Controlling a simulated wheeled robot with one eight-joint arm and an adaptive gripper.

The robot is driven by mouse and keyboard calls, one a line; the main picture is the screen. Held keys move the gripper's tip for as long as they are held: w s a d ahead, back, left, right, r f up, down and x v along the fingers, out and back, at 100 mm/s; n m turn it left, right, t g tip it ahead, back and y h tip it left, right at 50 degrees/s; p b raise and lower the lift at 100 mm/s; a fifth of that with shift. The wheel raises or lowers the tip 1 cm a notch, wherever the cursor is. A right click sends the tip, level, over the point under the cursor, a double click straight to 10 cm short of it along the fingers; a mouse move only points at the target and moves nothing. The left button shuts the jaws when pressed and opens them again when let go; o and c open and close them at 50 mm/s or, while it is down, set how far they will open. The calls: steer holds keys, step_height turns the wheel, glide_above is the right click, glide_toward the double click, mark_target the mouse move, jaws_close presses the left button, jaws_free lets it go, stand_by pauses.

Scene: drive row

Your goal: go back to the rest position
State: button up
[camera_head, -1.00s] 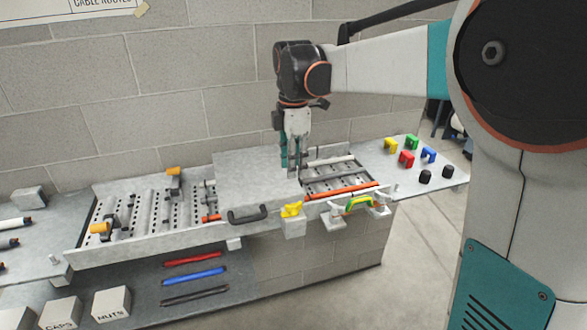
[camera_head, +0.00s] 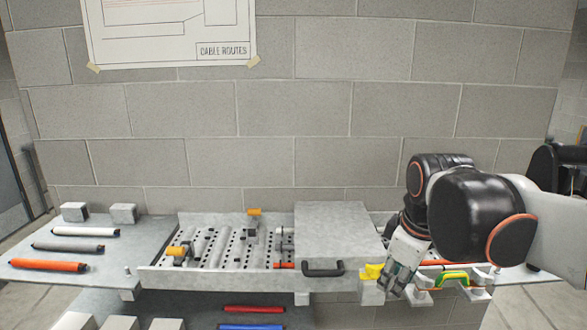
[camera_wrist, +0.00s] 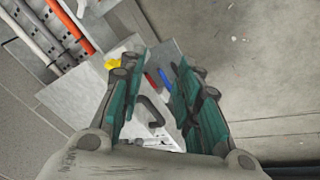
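My gripper (camera_head: 400,279) hangs at the right end of the rack, in front of it and to the right of the grey cover box, close to the yellow clip in the picture. In the wrist view my gripper (camera_wrist: 157,95) has its two teal-padded fingers apart, with nothing held between them. The cover box's dark handle (camera_wrist: 152,112) shows beyond the fingers there. My arm bends back to the right in the head view and hides the right end of the rack.
The rack (camera_head: 158,282) holds the grey cover box (camera_head: 330,228). A yellow clip (camera_head: 374,271) and a green-yellow piece (camera_head: 453,279) sit on front brackets. White, grey and orange rods (camera_head: 48,265) lie on the left shelf. Red and blue rods (camera_head: 254,309) lie below.

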steer(key=s+f+m+t+b, duration=0.3)
steer(key=s+f+m+b, duration=0.4)
steer(key=f, duration=0.7)
steer(key=s+m, duration=0.2)
steer(key=s, duration=0.2)
steer(key=shift+s+t, duration=0.35)
steer(key=shift+t, duration=0.05)
steer(key=shift+o, duration=0.3)
